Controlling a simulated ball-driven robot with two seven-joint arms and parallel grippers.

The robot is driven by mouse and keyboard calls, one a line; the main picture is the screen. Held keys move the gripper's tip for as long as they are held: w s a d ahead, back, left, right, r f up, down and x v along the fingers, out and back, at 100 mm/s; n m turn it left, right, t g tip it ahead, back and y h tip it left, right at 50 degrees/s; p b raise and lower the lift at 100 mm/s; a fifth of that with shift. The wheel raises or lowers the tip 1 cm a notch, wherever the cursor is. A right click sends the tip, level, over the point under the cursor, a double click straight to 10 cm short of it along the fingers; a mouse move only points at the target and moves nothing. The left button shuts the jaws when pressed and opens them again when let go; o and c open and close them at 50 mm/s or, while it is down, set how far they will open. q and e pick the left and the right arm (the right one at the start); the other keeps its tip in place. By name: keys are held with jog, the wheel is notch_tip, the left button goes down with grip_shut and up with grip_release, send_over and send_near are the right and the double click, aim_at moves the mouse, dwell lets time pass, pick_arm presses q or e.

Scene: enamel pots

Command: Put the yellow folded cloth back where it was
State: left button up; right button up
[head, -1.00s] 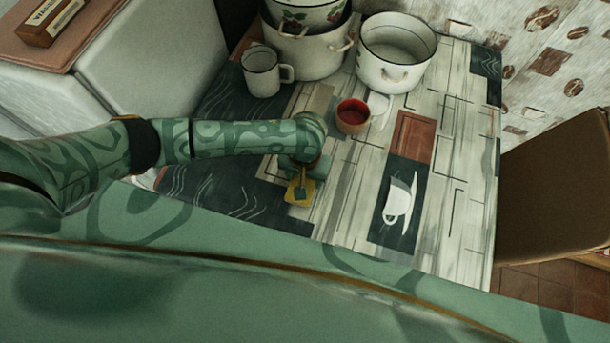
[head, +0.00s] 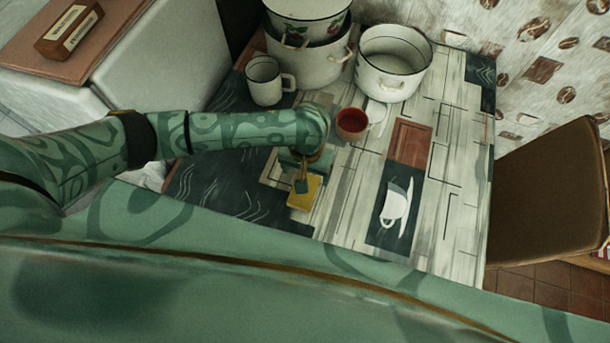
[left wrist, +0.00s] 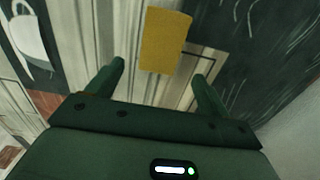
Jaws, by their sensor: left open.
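The yellow folded cloth (head: 305,193) lies flat on the table's patterned top, near the edge closest to me. It also shows in the left wrist view (left wrist: 164,40), just beyond and between my fingertips. My left gripper (head: 302,184) is above the table at the cloth's far side in the head view. In the left wrist view its two fingers (left wrist: 159,72) stand wide apart with nothing between them, and the cloth is clear of both. My right gripper is in neither view.
A red-inside cup (head: 352,124) stands just right of my left wrist. A white mug (head: 265,80), stacked pots (head: 303,62) and a wide white pot (head: 393,62) stand at the back. A brown chair (head: 550,205) is at right. The table's front right is clear; its cup picture is flat.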

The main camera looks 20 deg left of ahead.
pick_arm(q)
notch_tip(320, 180, up, 6)
jog(key=shift+f+p, duration=0.1)
jog(key=shift+p, duration=0.9)
